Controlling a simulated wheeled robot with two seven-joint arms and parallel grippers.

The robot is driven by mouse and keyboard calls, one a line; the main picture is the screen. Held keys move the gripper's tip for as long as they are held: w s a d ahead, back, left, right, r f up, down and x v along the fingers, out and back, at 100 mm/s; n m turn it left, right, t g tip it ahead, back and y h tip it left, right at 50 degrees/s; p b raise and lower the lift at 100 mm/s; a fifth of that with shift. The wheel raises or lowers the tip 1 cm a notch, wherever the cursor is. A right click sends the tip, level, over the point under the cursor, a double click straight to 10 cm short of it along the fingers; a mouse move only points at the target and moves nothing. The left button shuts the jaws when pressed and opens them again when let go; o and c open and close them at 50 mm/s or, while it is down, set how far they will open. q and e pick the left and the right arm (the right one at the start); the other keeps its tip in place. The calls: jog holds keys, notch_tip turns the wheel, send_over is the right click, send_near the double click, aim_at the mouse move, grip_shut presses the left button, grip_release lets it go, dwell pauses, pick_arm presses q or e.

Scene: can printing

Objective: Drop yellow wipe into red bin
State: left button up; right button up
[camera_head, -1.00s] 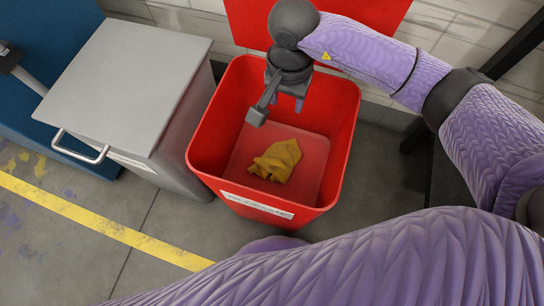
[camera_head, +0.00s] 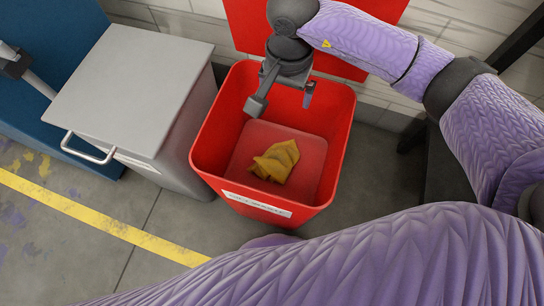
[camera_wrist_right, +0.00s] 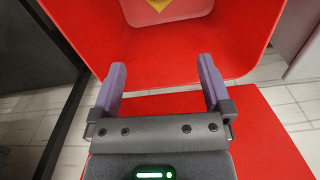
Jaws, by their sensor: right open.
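The yellow wipe (camera_head: 275,161) lies crumpled on the floor of the red bin (camera_head: 205,152) in the head view. A small part of the wipe (camera_wrist_right: 158,5) also shows at the top edge of the right wrist view. The bin's red wall (camera_wrist_right: 190,45) fills much of that view. My right gripper (camera_head: 282,97) is over the back part of the bin, above the wipe and apart from it. In the right wrist view its two purple fingers (camera_wrist_right: 163,85) are wide apart with nothing between them. My left gripper is not in view.
The bin's red raised lid (camera_head: 245,25) stands against the pale block wall behind. A yellow floor line (camera_head: 90,215) runs at the left over clear grey floor.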

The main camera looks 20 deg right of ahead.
notch_tip(320, 180, up, 12)
jog(key=p, duration=0.5)
jog(key=shift+f, duration=0.2)
